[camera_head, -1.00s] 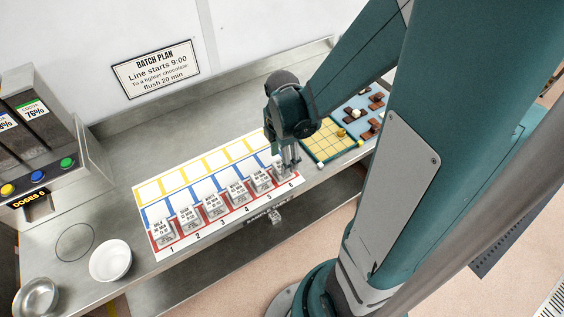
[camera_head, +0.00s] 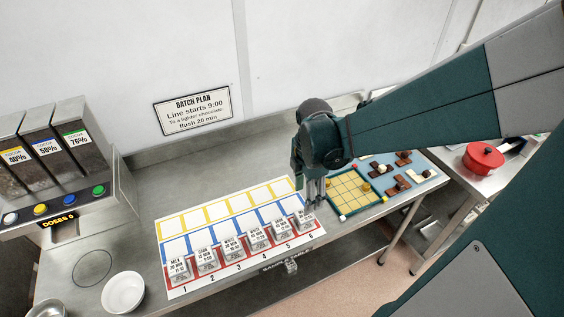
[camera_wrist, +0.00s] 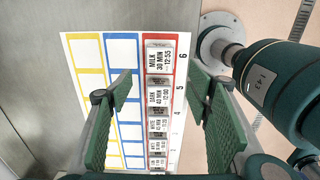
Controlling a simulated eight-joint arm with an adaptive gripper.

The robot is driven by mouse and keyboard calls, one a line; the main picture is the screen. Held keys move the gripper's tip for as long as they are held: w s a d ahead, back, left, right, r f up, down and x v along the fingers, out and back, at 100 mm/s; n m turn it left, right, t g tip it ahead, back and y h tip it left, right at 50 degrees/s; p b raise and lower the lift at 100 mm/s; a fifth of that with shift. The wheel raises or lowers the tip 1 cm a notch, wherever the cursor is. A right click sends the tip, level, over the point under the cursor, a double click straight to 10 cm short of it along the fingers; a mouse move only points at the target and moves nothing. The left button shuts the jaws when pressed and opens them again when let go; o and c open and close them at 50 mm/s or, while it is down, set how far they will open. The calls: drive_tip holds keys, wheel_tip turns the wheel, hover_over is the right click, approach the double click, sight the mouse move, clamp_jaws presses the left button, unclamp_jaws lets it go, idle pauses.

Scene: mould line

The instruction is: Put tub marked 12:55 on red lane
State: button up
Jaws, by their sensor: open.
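The tub marked 12:55 (camera_wrist: 163,55), labelled MILK 30 MIN, stands at position 6 in the red lane (camera_wrist: 177,84) in the wrist view. In the head view this end tub (camera_head: 305,216) sits just below my gripper (camera_head: 315,196). In the wrist view my gripper (camera_wrist: 161,72) is open, with one finger to each side of the line of tubs and nothing held. The fingers look apart from the tub; their height above it is hard to tell.
Several other labelled tubs (camera_head: 229,246) stand along the red lane. The blue lane (camera_head: 222,225) and yellow lane (camera_head: 218,210) look empty. A yellow grid board (camera_head: 352,192) and a blue chocolate tray (camera_head: 428,180) lie right. A white bowl (camera_head: 123,293) and the dispensers (camera_head: 55,160) are left.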

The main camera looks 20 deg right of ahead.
idle(0.7)
drive_tip(key=s+a+r+m+t, duration=0.2)
drive_tip(key=a+r+m+t, duration=0.1)
drive_tip(key=a+r+m, duration=0.2)
drive_tip(key=s+a+r+m+t, duration=0.3)
drive_tip(key=a+r+m, duration=0.3)
drive_tip(key=r+m, duration=0.4)
drive_tip(key=shift+m+t, duration=0.6)
drive_tip(key=shift+m, duration=0.9)
wheel_tip(320, 180, down, 6)
drive_tip(key=b, duration=0.6)
drive_tip(key=shift+f, duration=0.2)
